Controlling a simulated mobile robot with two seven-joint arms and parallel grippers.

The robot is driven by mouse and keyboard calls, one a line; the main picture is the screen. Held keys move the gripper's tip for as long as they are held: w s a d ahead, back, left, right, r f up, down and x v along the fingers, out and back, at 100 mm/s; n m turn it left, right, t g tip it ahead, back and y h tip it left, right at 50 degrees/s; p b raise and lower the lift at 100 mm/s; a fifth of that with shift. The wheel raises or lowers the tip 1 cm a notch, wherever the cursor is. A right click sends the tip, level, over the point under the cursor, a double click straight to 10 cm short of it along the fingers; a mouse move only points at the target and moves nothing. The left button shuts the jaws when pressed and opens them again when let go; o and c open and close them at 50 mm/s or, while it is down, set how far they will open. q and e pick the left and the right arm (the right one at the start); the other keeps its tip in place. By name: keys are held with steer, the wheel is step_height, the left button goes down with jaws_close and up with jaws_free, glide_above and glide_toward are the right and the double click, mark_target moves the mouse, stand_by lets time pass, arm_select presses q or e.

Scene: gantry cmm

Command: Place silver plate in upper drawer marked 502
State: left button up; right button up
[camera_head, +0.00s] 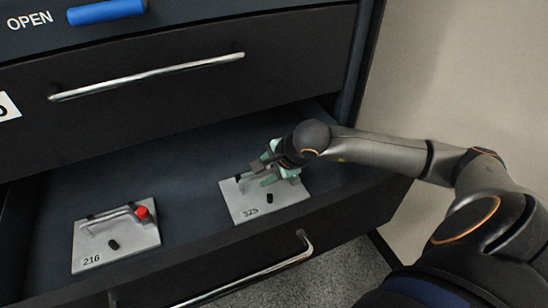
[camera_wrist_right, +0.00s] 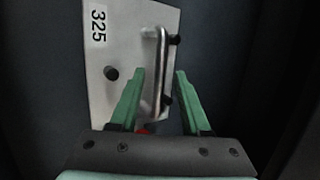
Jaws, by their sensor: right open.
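A silver plate labelled 325 (camera_head: 262,208) lies in the open lower drawer, on its right side. It also shows in the wrist view (camera_wrist_right: 110,72), with a metal bar handle (camera_wrist_right: 161,70). My right gripper (camera_head: 270,172) is over this plate. Its green fingers are open, one on each side of the lower part of the handle in the wrist view (camera_wrist_right: 160,75). A red part shows at the gripper's base, mostly hidden. A closed drawer (camera_head: 160,110) is above; its white label is cut off at the left edge, so 502 cannot be read. My left gripper is out of view.
A second silver plate labelled 216 (camera_head: 115,240), with a handle and red knob, lies at the left in the open drawer (camera_head: 185,195). A blue handle (camera_head: 105,11) beside the word OPEN is at the top. A pale wall stands at the right.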

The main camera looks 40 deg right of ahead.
steer(key=v, duration=1)
steer(key=shift+s+r, duration=0.25)
steer(key=shift+r, duration=0.05)
stand_by(0.9)
